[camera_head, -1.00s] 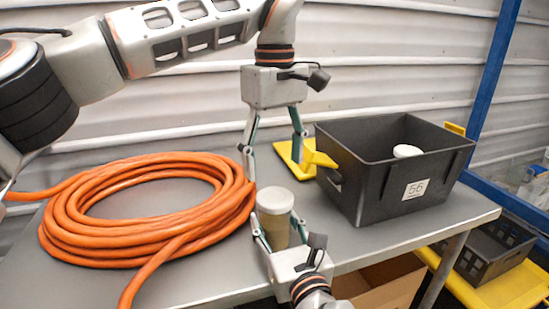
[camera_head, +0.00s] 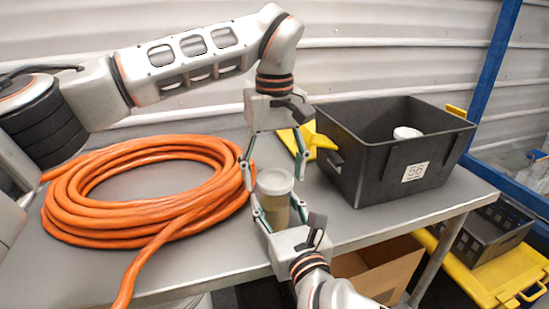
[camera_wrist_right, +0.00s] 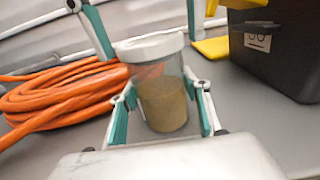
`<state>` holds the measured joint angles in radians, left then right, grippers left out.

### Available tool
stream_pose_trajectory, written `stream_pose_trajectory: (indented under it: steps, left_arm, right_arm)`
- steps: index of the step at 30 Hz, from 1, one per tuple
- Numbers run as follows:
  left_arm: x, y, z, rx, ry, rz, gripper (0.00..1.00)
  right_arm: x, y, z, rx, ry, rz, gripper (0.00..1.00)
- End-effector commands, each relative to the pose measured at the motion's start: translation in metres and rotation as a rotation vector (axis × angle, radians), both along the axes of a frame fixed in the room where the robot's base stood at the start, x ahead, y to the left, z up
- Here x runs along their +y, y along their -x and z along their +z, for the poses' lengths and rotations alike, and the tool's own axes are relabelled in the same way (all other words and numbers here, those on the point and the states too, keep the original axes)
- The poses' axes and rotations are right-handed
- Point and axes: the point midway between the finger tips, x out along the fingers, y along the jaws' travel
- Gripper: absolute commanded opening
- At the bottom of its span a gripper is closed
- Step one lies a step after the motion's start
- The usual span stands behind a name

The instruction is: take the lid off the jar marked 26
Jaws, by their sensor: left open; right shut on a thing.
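A clear jar (camera_head: 274,214) with a brownish fill and a white lid (camera_head: 275,181) stands upright by the front of the grey table. The lid is on it; no marking is readable. My right gripper (camera_head: 278,212), coming from the front, is shut on the jar's body, a finger on each side. In the right wrist view the jar (camera_wrist_right: 165,98) and its lid (camera_wrist_right: 150,47) show between its fingers. My left gripper (camera_head: 274,172) points down above the jar. It is open, its fingertips on either side at about lid height, not visibly pressing on it.
A coiled orange hose (camera_head: 140,235) lies left of the jar. A dark crate (camera_head: 372,172) labelled 56 stands at right with a white-topped thing (camera_head: 407,132) inside. A yellow item (camera_head: 297,142) lies behind. A cardboard box (camera_head: 385,268) is below the table.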

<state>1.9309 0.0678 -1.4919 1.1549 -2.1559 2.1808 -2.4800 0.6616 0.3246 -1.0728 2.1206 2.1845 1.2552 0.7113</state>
Motion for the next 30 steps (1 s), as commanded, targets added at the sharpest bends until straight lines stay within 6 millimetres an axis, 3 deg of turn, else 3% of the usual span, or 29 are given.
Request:
stream_pose_trajectory:
  steps: [10,11,15,23,30]
  left_arm:
    - [-0.0002,-0.0002,-0.0048,-0.001,0.001,0.001,0.67]
    - [-0.0002,-0.0002,-0.0049,-0.001,0.001,0.001,0.64]
    - [-0.0002,-0.0002,-0.0048,-0.001,0.001,0.001,0.28]
    - [0.0,-0.0002,-0.0049,-0.002,-0.001,0.021,0.27]
    - [0.0004,-0.0003,-0.0049,-0.002,-0.001,0.333,0.27]
  right_arm:
    - [-0.0001,-0.0001,-0.0004,0.001,0.0,0.0,0.0]
    - [-0.0001,-0.0001,-0.0004,0.001,0.0,0.0,0.0]
    - [-0.0001,-0.0001,-0.0004,0.001,0.0,0.0,0.0]
    - [-0.0001,-0.0001,-0.0004,0.001,0.0,0.0,0.0]
    - [-0.0001,-0.0001,-0.0003,0.001,0.0,0.0,0.0]
